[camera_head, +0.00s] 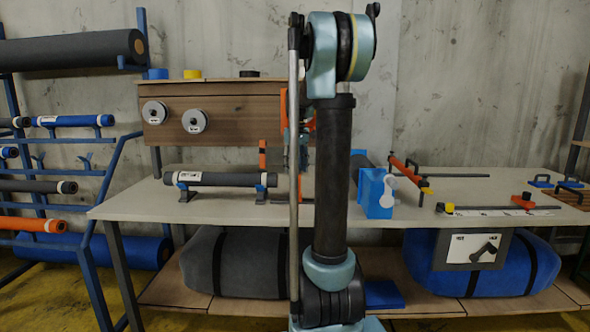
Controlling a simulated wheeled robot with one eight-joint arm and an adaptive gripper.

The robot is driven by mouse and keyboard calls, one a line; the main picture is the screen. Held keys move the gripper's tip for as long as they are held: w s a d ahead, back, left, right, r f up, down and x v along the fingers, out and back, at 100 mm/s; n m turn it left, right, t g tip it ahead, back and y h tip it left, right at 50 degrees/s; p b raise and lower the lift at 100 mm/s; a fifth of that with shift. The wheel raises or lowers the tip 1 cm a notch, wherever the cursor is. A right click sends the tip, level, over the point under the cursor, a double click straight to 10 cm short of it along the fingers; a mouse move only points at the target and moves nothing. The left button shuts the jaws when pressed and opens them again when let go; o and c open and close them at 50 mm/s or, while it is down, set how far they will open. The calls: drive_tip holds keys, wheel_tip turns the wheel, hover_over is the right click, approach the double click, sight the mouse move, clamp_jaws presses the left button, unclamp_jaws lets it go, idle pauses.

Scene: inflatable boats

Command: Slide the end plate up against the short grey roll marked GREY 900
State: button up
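A short dark grey roll (222,179) lies level on blue-and-grey cradles on the bench, left of my arm. It has a small white label near its left end, too small to read. An upright narrow orange piece (262,155) stands by the roll's right end; it may be the end plate, but I cannot tell for sure, nor whether it touches the roll. My gripper (303,157) seems to hang behind my arm's upright link, to the right of the roll. It is mostly hidden, and I cannot see whether its fingers are open or shut.
The bench top (465,188) is partly clear at right. A blue block (374,193) and an orange-handled bar (404,169) stand right of my arm. A wooden box (235,112) is behind the roll. A roll rack (90,185) stands at left.

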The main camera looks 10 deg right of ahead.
drive_tip(key=shift+r, duration=0.1)
wheel_tip(320, 180, up, 12)
idle(0.5)
drive_tip(key=shift+w, duration=0.1)
wheel_tip(320, 180, up, 6)
drive_tip(key=f, duration=0.1)
wheel_tip(320, 180, down, 17)
drive_tip(key=shift+r, duration=0.2)
idle(0.6)
clamp_jaws()
